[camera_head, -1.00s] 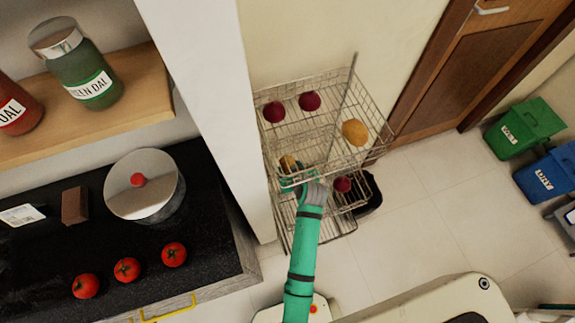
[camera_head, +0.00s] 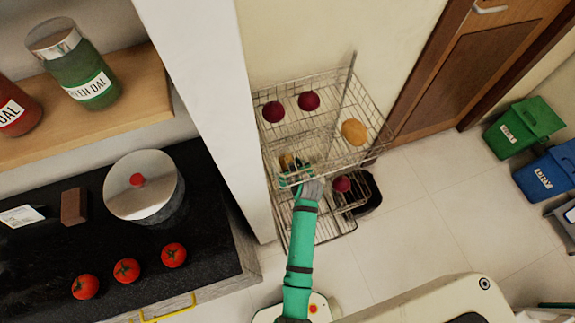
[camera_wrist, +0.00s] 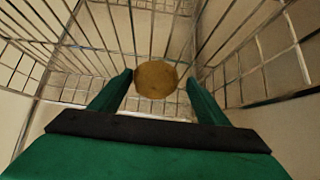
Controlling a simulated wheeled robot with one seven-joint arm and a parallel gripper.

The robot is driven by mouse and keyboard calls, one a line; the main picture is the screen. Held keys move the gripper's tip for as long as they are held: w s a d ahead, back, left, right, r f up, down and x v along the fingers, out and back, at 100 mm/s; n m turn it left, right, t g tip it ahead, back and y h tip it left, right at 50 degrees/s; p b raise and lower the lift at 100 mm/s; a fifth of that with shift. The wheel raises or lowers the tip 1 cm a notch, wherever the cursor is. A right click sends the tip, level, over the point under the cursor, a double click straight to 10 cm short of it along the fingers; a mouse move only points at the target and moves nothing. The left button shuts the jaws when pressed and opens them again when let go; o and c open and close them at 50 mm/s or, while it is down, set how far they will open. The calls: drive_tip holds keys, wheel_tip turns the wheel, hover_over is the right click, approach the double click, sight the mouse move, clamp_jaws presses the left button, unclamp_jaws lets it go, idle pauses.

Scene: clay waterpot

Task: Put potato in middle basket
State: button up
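The brown potato (camera_wrist: 156,79) sits between the tips of my gripper's two green fingers (camera_wrist: 160,82) in the wrist view. A narrow gap seems to show beside the potato, so the fingers look open around it. In the head view the potato (camera_head: 286,161) is a small brown patch just past my gripper (camera_head: 297,174), at the left front of the wire basket rack (camera_head: 318,150). Wires surround the gripper and partly hide it. I cannot tell for certain whether the potato rests on the middle basket's wires.
The top basket holds two dark red round vegetables (camera_head: 309,101) and a larger yellow-brown one (camera_head: 354,132). Another red one (camera_head: 342,184) lies lower down. A white pillar (camera_head: 215,110) stands close at left, beside a black counter (camera_head: 110,235). Open floor (camera_head: 430,215) lies right.

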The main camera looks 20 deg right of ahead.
drive_tip(key=shift+d+r, duration=0.1)
drive_tip(key=shift+s+r, duration=0.15)
drive_tip(key=shift+r, duration=0.05)
drive_tip(key=v, duration=1.1)
drive_tip(key=shift+s+r, duration=0.15)
drive_tip(key=shift+r, duration=0.1)
